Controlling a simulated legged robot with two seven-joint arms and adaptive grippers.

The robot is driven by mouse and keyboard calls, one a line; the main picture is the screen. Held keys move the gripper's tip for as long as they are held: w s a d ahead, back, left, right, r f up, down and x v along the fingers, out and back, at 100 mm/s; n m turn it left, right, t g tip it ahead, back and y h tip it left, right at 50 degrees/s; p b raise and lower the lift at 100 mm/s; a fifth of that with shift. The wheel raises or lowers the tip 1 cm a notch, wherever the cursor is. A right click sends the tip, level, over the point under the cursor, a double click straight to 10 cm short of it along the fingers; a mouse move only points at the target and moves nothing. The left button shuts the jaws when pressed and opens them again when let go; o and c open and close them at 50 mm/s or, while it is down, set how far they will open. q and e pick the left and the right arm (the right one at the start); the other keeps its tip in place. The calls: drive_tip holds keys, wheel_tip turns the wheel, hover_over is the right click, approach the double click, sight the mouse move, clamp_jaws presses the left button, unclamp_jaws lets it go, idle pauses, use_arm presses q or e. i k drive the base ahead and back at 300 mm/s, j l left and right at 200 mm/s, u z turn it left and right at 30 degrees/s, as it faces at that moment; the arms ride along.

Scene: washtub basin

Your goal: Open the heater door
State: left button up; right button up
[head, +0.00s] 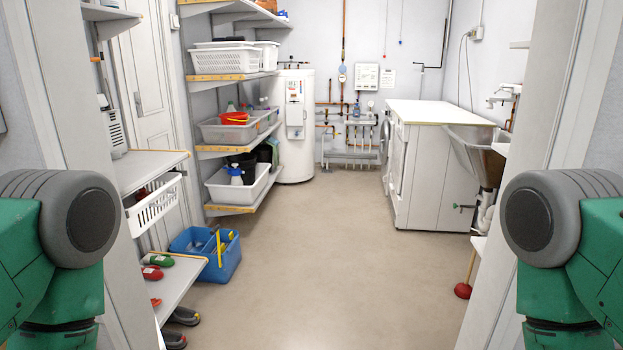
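A white cylindrical heater (296,130) stands on the floor at the back of the room, left of centre. A light panel with a small dark display and a label is on its front (295,108). I cannot tell at this size where its door edge or handle is. The heater is far from me, beyond the doorway. Only green and grey parts of my two arms show at the left and right edges. Neither gripper is in view.
I face through a doorway with a left frame (84,130) and a right frame (545,120). Shelves with white baskets (226,58) line the left, with a blue crate (206,252) on the floor. White machines (442,170) and a sink (476,150) stand right. The middle floor (320,250) is clear.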

sight(295, 112)
drive_tip(key=i, duration=3.95)
drive_tip(key=i+u, duration=0.1)
drive_tip(key=i, duration=0.8)
drive_tip(key=i+l+u, duration=0.1)
drive_tip(key=i, duration=0.8)
drive_tip(key=l, duration=0.1)
